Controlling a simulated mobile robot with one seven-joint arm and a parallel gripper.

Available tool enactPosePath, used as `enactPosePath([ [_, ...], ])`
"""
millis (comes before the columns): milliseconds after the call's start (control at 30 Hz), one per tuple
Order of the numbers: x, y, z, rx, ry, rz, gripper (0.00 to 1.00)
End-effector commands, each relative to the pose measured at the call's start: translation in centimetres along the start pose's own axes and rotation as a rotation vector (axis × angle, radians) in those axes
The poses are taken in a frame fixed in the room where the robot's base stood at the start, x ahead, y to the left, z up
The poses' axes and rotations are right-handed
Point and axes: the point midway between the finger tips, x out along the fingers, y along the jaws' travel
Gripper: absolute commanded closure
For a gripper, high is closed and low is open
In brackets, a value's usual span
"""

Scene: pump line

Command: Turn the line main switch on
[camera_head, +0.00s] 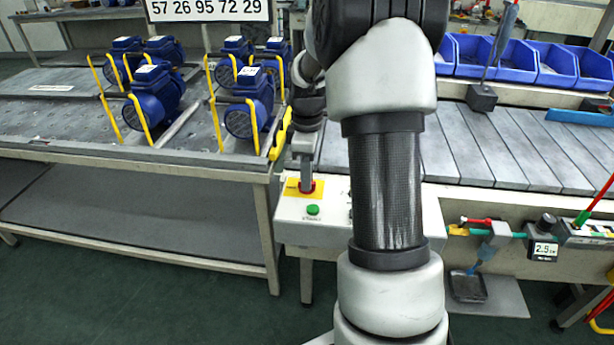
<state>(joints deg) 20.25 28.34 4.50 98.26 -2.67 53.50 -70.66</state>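A red knob (312,194) on a yellow plate (291,188) sits on top of a light grey control box (290,234); it looks like the line main switch. My gripper (307,189) points down at the red knob, its fingertips at or right over it. The fingers cover part of the knob, so its turn position is hard to read. I see the fingers edge-on, so I cannot tell whether they are open or shut on the knob. A green button (313,210) sits on the box in front of the knob. My arm hides the box's right part.
A table (180,157) with several blue pumps (155,90) with yellow handles stands left of the box. A slatted conveyor (480,150) runs to the right, with blue bins (515,60) behind it. A gauge reading 2.5 (543,250) is at right.

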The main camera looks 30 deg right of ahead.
Motion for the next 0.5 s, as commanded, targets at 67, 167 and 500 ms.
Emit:
enactPosePath([
  [67, -0.03, 0.0, -0.01, 0.001, 0.0, 0.0, 1.0],
  [167, -0.07, -0.01, -0.01, 0.007, 0.0, 0.0, 1.0],
  [500, -0.3, -0.03, -0.07, 0.144, 0.0, -0.001, 1.0],
])
